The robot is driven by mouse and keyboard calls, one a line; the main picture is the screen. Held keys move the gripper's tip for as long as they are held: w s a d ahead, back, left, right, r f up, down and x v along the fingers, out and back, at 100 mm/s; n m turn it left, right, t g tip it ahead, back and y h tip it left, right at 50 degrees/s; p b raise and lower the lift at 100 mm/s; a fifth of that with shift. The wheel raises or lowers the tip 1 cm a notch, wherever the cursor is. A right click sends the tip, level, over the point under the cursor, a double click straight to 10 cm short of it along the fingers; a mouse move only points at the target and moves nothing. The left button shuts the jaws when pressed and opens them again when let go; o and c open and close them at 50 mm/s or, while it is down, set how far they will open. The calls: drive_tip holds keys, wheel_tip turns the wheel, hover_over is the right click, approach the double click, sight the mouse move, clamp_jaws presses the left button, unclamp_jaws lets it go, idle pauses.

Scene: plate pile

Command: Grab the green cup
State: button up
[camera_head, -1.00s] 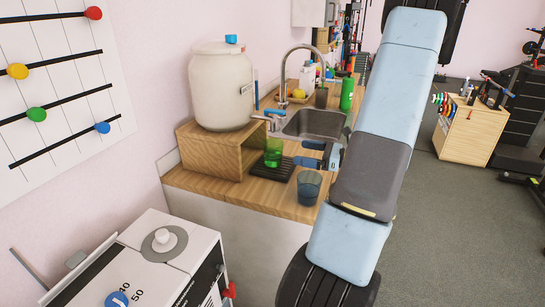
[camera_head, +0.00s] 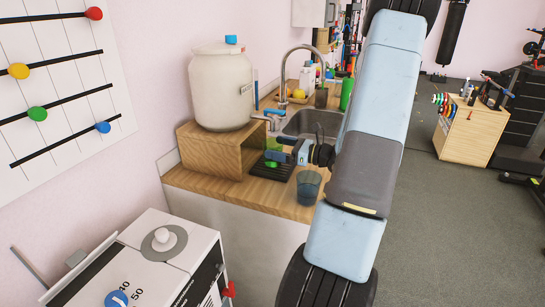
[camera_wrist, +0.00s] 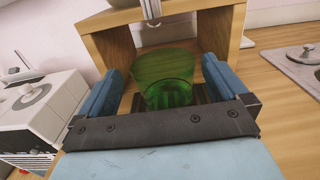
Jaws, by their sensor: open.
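The green cup (camera_wrist: 166,88) is see-through and stands on a dark slatted drip mat (camera_head: 282,172) in front of the wooden box. In the wrist view it lies between and slightly beyond the two blue fingers of my gripper (camera_wrist: 160,90). The fingers are spread wide, with room on both sides of the cup, and they do not seem to touch it. In the head view my gripper (camera_head: 276,149) hides most of the cup; only a green part (camera_head: 271,164) shows below the fingers.
A wooden box (camera_head: 212,152) carries a large white dispenser (camera_head: 221,85); its tap (camera_wrist: 152,10) is above the cup. A blue-grey see-through cup (camera_head: 308,187) stands at the counter's front edge. A sink (camera_head: 316,121) lies behind my gripper.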

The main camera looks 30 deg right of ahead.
sight(268, 140)
drive_tip(key=x, duration=0.4)
drive_tip(key=shift+w, duration=0.2)
drive_tip(key=shift+c, duration=0.4)
drive_tip(key=c, duration=1)
drive_tip(key=shift+c, duration=0.2)
drive_tip(key=shift+r, duration=0.2)
drive_tip(key=shift+s+d+r, duration=0.1)
drive_tip(key=shift+r, duration=0.5)
drive_tip(key=v, duration=1.7)
drive_tip(key=shift+s+d, duration=0.2)
drive_tip(key=shift+d, duration=0.05)
drive_tip(key=shift+s, duration=0.1)
idle(0.7)
